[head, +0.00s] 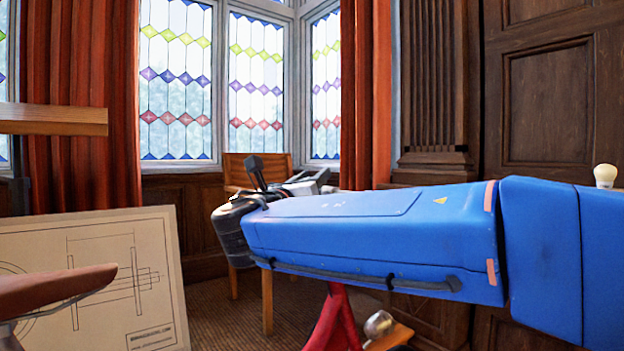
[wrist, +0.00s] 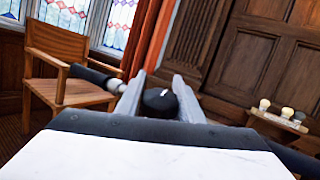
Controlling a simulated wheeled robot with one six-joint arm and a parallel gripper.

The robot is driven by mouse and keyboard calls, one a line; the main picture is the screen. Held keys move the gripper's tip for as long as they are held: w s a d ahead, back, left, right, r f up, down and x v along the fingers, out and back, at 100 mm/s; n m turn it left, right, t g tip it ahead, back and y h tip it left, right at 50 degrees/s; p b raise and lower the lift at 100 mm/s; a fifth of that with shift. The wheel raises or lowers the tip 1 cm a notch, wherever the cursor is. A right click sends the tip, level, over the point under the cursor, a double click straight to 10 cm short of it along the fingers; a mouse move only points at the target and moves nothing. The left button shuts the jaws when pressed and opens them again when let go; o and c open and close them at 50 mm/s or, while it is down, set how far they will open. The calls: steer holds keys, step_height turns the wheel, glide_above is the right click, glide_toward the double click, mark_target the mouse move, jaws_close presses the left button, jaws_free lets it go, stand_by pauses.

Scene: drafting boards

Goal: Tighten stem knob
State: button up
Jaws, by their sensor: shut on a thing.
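A round black knob (wrist: 160,101) with a small white mark on its face sits between the two grey fingers of my gripper (wrist: 158,90) in the wrist view. My gripper is shut on this knob. A dark and pale rod (wrist: 98,77) runs out to the left behind the left finger; I cannot tell how it joins the knob. In the head view my gripper (head: 313,179) shows only partly past the end of my blue arm, and the knob cannot be made out there.
A wooden armchair (wrist: 66,72) stands behind, by the window. A drawing board (head: 98,255) leans at left, with a brown saddle-like seat (head: 50,292) before it. A small wooden shelf (wrist: 276,122) with pale bulb-shaped pieces is at right.

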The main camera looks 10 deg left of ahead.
steer(key=o, duration=1.1)
steer(key=shift+c, duration=0.2)
steer(key=v, duration=1.7)
steer(key=shift+s, duration=0.25)
steer(key=shift+w, duration=0.1)
steer(key=w+d+f+m+g+h, duration=0.1)
steer(key=w+d+f+m+g, duration=0.2)
steer(key=d, duration=0.5)
steer(key=w+d+f+m+g+h, duration=0.15)
steer(key=w+d+f, duration=0.25)
steer(key=d, duration=0.4)
steer(key=d+f+m+g, duration=0.35)
steer(key=d+f, duration=0.25)
steer(key=d, duration=0.3)
steer(key=d+f+m+g, duration=0.3)
steer(key=d+f+m, duration=0.2)
steer(key=d, duration=0.4)
steer(key=s+d+f+m+g, duration=0.2)
steer(key=s+d+f+m, duration=0.3)
steer(key=d, duration=0.3)
steer(key=s+d+f+m+g+y, duration=0.1)
steer(key=s+d+f+m+y, duration=0.1)
steer(key=s+f+m, duration=0.6)
steer(key=s+d+f+m+g+y, duration=0.1)
steer(key=s+d+f+m+y, duration=0.1)
steer(key=s+f+m+y, duration=0.3)
steer(key=s+f+m, duration=0.3)
steer(key=f+m, duration=0.1)
steer(key=shift+d+g, duration=0.4)
